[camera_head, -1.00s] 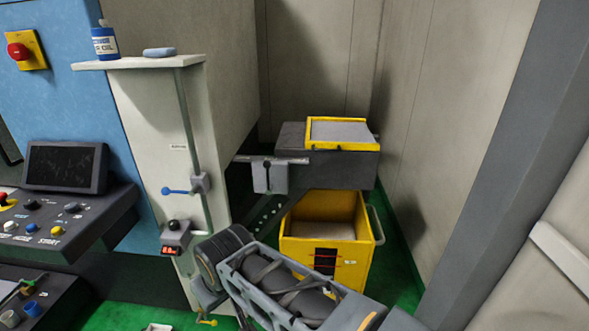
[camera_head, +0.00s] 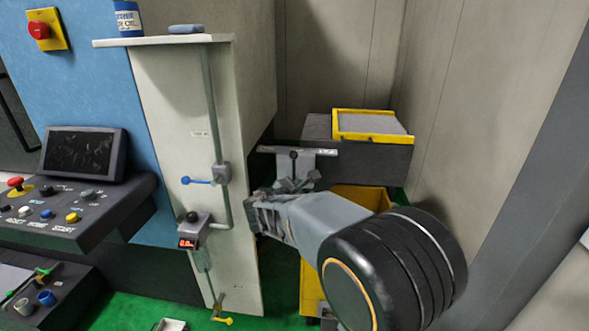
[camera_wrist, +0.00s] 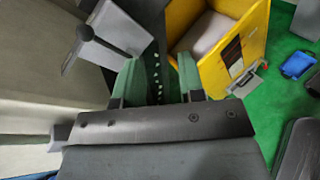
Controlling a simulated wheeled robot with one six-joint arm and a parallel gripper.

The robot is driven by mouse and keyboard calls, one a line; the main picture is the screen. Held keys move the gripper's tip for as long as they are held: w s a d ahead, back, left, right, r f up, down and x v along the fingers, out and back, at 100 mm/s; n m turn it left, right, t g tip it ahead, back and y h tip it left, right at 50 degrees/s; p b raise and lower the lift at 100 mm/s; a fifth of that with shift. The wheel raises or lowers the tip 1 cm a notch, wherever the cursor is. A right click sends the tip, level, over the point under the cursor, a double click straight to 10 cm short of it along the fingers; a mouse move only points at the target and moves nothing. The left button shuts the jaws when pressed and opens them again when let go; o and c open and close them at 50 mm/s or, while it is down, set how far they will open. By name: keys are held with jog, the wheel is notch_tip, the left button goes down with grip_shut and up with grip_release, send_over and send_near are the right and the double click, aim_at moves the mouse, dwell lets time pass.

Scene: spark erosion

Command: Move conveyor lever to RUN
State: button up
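The conveyor lever (camera_head: 293,157) is a short black-knobbed handle on a grey box. It stands roughly upright in front of a pale label bar (camera_head: 325,152); the markings are too small to read. My gripper (camera_head: 290,186) is just below the box in the head view, partly overlapping its lower part. In the wrist view, the lever's black knob (camera_wrist: 84,33) and its grey box (camera_wrist: 122,27) are at the upper left. My gripper (camera_wrist: 158,78) shows two green fingers spread apart with nothing between them. The fingers appear apart from the lever.
A yellow-rimmed tray (camera_head: 372,138) sits on the dark conveyor end (camera_head: 375,163). A yellow bin (camera_wrist: 247,42) stands below. A cream cabinet (camera_head: 165,120) with a blue-handled valve (camera_head: 197,181) is at the left. Walls close in the right side.

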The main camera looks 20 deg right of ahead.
aim_at(293, 163)
jog(key=w+a+n+t, duration=0.4)
jog(key=w+n+t, duration=0.1)
jog(key=w+n, duration=0.3)
jog(key=x, duration=0.4)
jog(key=p+x, duration=0.1)
jog(key=x, duration=0.4)
jog(key=f+p+x, duration=0.1)
jog(key=x, duration=0.3)
jog(key=shift+w+d, duration=0.1)
jog(key=shift+w, duration=0.3)
grip_shut()
